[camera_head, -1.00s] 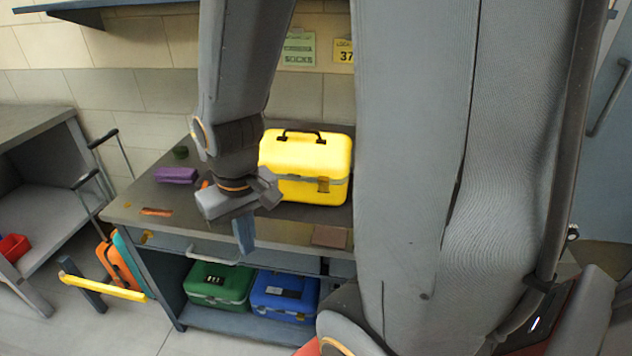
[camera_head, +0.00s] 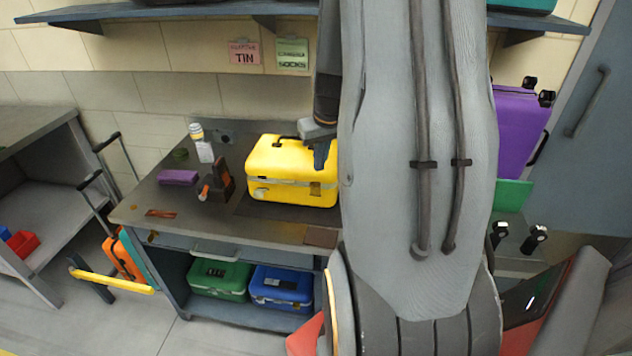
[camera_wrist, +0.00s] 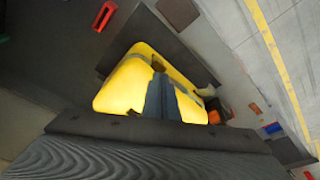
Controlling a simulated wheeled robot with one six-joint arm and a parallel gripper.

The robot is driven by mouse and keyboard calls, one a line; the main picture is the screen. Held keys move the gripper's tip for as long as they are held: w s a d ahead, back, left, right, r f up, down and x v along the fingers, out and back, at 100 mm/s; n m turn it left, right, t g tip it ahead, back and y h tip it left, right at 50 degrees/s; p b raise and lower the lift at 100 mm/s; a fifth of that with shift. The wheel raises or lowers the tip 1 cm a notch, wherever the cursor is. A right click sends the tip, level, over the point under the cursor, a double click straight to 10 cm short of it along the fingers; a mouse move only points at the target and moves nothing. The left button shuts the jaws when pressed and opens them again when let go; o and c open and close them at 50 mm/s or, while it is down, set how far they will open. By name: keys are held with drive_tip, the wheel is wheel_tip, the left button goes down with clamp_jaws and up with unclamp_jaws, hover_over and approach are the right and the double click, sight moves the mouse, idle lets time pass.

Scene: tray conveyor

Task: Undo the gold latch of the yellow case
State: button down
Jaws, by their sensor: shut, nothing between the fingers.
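The yellow case (camera_head: 275,160) stands closed on the workbench, its dark carry handle at the top. It also fills the middle of the wrist view (camera_wrist: 122,88). A small brownish-gold piece on it, which looks like the latch (camera_wrist: 158,62), shows just beyond my fingertips in the wrist view. Whether that latch is fastened I cannot tell. My gripper (camera_head: 320,160) is shut and empty, fingers pointing down, in front of the case's right part. In the wrist view the fingers (camera_wrist: 160,88) overlap the case. Whether they touch it I cannot tell.
A brown and orange tool (camera_head: 217,182), a white bottle (camera_head: 204,150) and a purple block (camera_head: 178,177) stand left of the case. Green (camera_head: 220,279) and blue (camera_head: 282,288) cases sit on the lower shelf. My arm covers the bench's right part.

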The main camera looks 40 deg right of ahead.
sight(315, 185)
drive_tip(key=shift+f, duration=0.15)
drive_tip(key=b+x, duration=0.5)
drive_tip(key=x, duration=0.1)
drive_tip(key=shift+w+f+b, duration=0.1)
drive_tip(key=shift+f+b, duration=0.2)
drive_tip(key=shift+f, duration=0.1)
drive_tip(key=shift+f, duration=0.1)
idle(0.3)
